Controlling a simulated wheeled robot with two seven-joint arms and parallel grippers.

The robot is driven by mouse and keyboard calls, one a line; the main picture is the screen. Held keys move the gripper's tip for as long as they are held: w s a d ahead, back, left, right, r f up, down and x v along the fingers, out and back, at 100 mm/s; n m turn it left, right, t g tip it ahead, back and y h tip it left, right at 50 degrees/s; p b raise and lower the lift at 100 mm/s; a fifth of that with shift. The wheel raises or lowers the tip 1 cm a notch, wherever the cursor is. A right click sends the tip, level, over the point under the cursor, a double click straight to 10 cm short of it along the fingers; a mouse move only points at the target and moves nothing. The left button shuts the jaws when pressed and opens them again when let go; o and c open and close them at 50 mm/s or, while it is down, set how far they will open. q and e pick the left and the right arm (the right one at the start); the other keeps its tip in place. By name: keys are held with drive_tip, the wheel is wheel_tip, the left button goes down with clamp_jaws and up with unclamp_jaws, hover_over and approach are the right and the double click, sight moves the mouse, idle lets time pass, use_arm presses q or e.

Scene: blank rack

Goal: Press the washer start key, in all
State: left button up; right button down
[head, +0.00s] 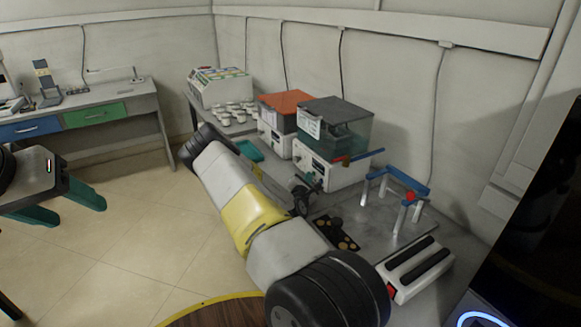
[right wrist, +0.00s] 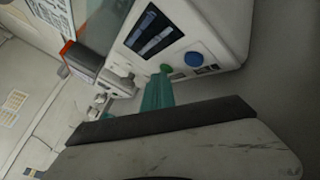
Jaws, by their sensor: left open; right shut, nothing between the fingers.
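The nearer white machine with a dark grey lid (head: 335,112) stands on the bench; I take it as the washer. In the right wrist view its white front panel (right wrist: 205,22) has a dark display (right wrist: 152,36), a green key (right wrist: 166,69) and a blue knob (right wrist: 193,59). My right gripper (right wrist: 158,80) is shut and empty, its teal fingertips right at the green key. I cannot tell whether they touch it. In the head view my right arm partly hides that gripper. My left gripper (head: 65,207) is open and empty over the floor at the left.
An orange-lidded machine (head: 285,102) stands just left of the washer. A blue-topped rack (head: 402,180) and a white block with black strips (head: 417,268) lie to the right. White cups (head: 235,112) and a boxy unit (head: 220,87) stand farther back.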

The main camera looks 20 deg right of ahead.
idle(0.4)
drive_tip(key=shift+s+a, duration=0.1)
drive_tip(key=shift+a, duration=0.65)
drive_tip(key=shift+s+a, duration=0.2)
drive_tip(key=shift+a, duration=2.3)
